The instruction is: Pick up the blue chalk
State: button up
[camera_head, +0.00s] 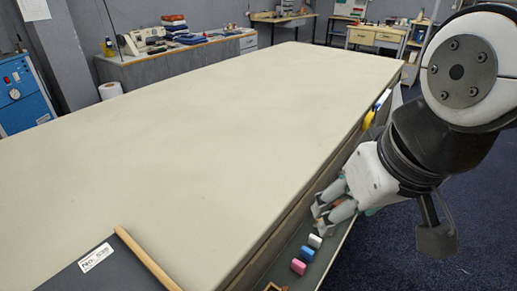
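The blue chalk (307,253) is a small block in a narrow tray (335,240) along the long table's right side. It lies between a pink chalk (298,266) and a white chalk (315,241). My gripper (320,219) points down and left over the tray, just beyond the white chalk and apart from the blue one. Its two fingers are spread with a gap between them. A small reddish patch shows between the fingers; I cannot tell what it is.
The long cloth table (200,130) has a mostly bare top. A dark board (105,272) with a wooden stick (148,258) lies at its near end. A yellow item (369,119) is at the table's far right side. A brown object (273,287) is cut off at the bottom edge.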

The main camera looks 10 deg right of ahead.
aim_at(308, 254)
jog(key=i+l+z, duration=0.2)
jog(key=j+u, duration=0.1)
jog(key=u, duration=1.3)
jog(key=z, duration=1.4)
jog(key=k+l+z, duration=0.1)
jog(key=k+l, duration=0.2)
jog(key=k+l+z, duration=0.1)
jog(key=k+l, duration=0.15)
jog(key=l, duration=0.15)
